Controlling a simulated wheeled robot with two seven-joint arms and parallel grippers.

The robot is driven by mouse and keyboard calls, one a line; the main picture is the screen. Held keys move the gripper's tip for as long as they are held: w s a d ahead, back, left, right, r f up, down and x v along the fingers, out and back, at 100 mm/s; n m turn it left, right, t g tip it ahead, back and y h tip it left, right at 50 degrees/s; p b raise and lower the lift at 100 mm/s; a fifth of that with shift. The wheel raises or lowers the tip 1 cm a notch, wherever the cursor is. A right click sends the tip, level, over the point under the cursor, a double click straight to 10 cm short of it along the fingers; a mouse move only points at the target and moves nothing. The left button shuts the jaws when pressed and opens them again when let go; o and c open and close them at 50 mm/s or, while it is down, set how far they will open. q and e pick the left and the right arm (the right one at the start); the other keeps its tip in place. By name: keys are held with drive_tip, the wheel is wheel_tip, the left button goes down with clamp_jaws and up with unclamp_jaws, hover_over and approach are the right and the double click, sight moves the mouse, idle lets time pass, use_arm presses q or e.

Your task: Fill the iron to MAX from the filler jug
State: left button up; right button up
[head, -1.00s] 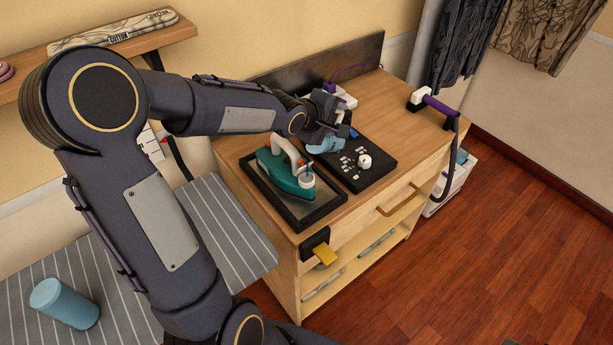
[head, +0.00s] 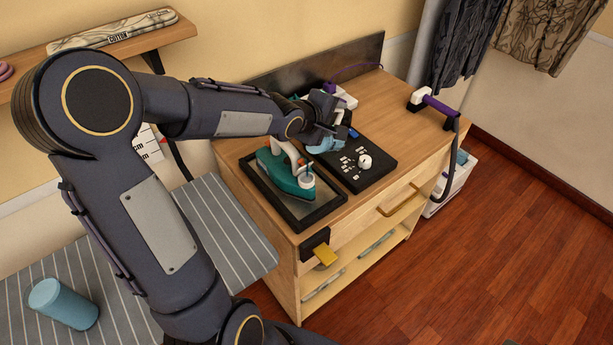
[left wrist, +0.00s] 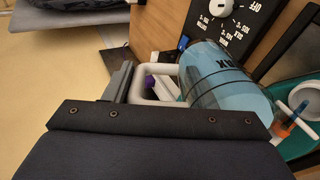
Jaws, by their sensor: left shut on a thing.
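The teal iron (head: 285,178) with a pale handle rests in a dark-framed tray (head: 315,218) on the wooden cabinet. Part of its teal body also shows at the right edge of the left wrist view (left wrist: 298,146). The filler jug (left wrist: 222,74) is translucent blue with a white handle (left wrist: 143,88) and dark lettering. In the head view the jug (head: 326,146) is partly hidden behind my gripper. My left gripper (head: 326,128) is shut on the jug's handle, behind and right of the iron. I cannot tell the water level. My right gripper is not in view.
A black control panel (head: 378,178) with a white knob lies right of the tray. A purple-handled steamer (head: 436,104) stands at the cabinet's right end. A striped board (head: 222,222) with a blue cylinder (head: 64,303) is at left.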

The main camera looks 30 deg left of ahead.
use_arm(q)
drive_tip(key=shift+s+a+r+t+b, duration=0.1)
drive_tip(key=shift+s+r+t+b, duration=0.35)
drive_tip(key=shift+r+t+b, duration=0.35)
idle(2.5)
drive_tip(key=shift+f, duration=0.15)
